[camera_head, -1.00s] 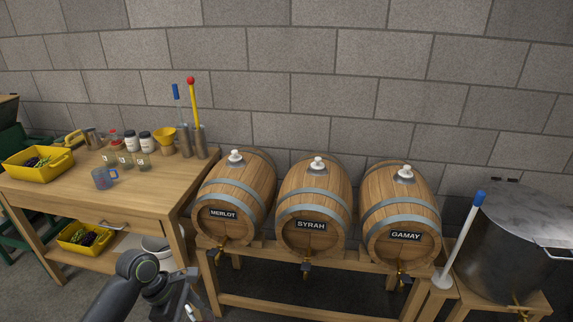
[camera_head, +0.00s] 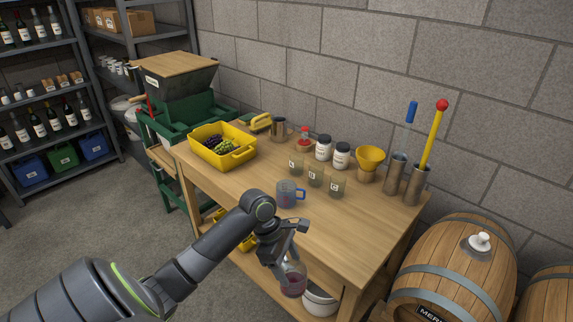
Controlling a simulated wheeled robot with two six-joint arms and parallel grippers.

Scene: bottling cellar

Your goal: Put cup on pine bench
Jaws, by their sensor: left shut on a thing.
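My left gripper (camera_head: 284,262) is shut on a clear cup (camera_head: 293,281) with dark red in its lower part. It holds the cup in the air by the near front edge of the pine bench (camera_head: 345,228), in front of the top in the picture. The gripper partly hides the cup's upper left side. The bench top is light wood, with bare wood at its right front. Another cup, a clear mug with a blue handle (camera_head: 288,194), stands upright on the bench behind my gripper. My right gripper is not in view.
On the bench are a yellow crate of grapes (camera_head: 238,160), small labelled glasses (camera_head: 316,177), white jars (camera_head: 323,148), a yellow funnel (camera_head: 369,160) and metal cylinders (camera_head: 416,187) with tall rods. A white bucket (camera_head: 320,302) is below. A barrel (camera_head: 455,270) stands at right.

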